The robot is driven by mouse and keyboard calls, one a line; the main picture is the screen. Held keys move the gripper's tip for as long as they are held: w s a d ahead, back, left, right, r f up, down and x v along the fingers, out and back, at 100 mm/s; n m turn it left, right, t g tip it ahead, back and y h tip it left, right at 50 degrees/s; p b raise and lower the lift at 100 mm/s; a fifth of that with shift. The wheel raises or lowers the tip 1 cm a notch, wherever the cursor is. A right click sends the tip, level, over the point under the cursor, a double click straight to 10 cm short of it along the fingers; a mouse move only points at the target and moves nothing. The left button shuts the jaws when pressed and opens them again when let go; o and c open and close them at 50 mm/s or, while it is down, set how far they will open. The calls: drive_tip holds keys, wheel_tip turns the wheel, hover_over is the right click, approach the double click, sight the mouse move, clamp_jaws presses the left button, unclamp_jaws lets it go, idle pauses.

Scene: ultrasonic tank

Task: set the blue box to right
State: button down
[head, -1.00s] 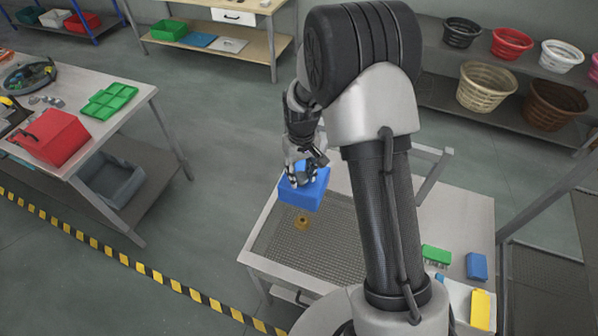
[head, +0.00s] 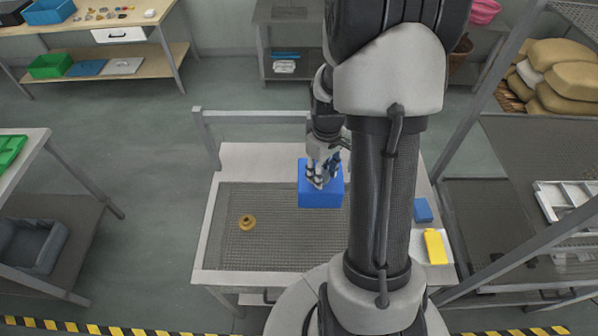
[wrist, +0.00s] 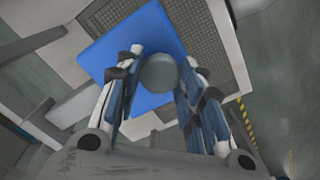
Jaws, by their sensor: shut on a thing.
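The blue box (head: 320,199) is under my gripper (head: 321,178) in the head view, over the right part of the mesh-topped table (head: 207,243). It looks level; I cannot tell whether its underside touches the table. In the wrist view my gripper (wrist: 162,70) has its fingers on both sides of a round grey knob on top of the blue box (wrist: 104,50). The fingers are shut on this knob. My arm hides part of the table right of the box.
A brass ring-like part (head: 247,223) lies on the mesh left of the box. A small blue block (head: 423,210) and a yellow block (head: 435,246) lie on the table's right side. A metal rail (head: 255,113) stands along the back. Shelving with sacks (head: 560,75) is at the right.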

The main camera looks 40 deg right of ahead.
drive_tip(key=shift+s+d, duration=0.5)
drive_tip(key=shift+d, duration=0.1)
drive_tip(key=c, duration=1.5)
unclamp_jaws()
drive_tip(key=shift+c, duration=0.2)
drive_tip(key=o, duration=0.5)
drive_tip(key=shift+d, duration=0.15)
wheel_tip(320, 180, up, 12)
drive_tip(key=shift+r, duration=0.1)
